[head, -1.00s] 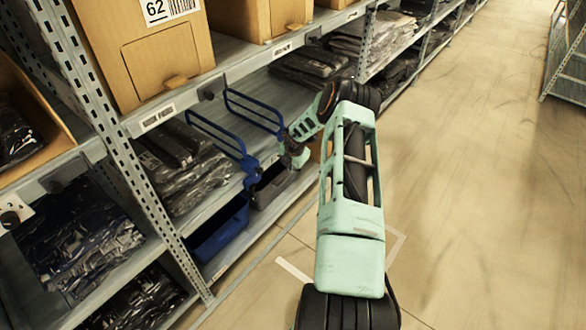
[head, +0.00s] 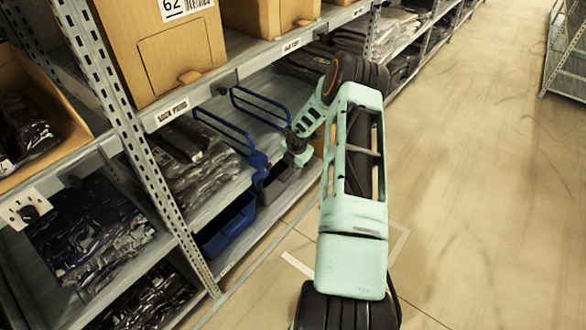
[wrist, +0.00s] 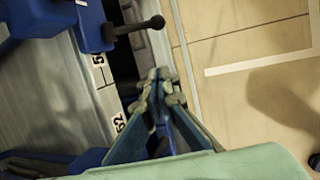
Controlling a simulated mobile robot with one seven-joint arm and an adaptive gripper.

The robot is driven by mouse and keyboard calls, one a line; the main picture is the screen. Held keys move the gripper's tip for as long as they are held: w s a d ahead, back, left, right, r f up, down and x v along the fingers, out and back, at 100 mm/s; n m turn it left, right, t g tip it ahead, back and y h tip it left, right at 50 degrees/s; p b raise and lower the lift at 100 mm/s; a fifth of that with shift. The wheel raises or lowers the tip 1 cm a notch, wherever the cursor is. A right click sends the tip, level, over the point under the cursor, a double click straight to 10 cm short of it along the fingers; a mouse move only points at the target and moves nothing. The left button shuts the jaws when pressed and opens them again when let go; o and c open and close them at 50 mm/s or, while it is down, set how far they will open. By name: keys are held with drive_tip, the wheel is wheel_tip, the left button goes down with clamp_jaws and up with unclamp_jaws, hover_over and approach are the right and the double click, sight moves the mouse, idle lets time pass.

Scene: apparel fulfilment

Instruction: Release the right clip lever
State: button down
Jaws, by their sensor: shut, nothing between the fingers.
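Two blue wire dividers stand on the shelf in the head view, the left one (head: 224,130) and the right one (head: 262,105), each with a blue clip at the shelf's front edge. The left clip (head: 258,160) shows there; the right clip is mostly hidden by my wrist. In the wrist view the right clip (wrist: 92,22) is at the top, with its black-knobbed lever (wrist: 140,26) sticking out over the edge towards the floor. My gripper (wrist: 158,82) is shut and empty, with its tips below the knob in that picture and apart from it.
The shelf's front edge carries number labels (wrist: 104,72). Below hang a blue bin (head: 228,222) and a grey bin (head: 285,183). Bagged garments (head: 190,160) lie left of the dividers. A perforated upright (head: 150,170) stands further left. The aisle floor (head: 470,180) is clear.

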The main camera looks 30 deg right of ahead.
drive_tip(key=shift+p+v, duration=0.3)
drive_tip(key=shift+v, duration=1.95)
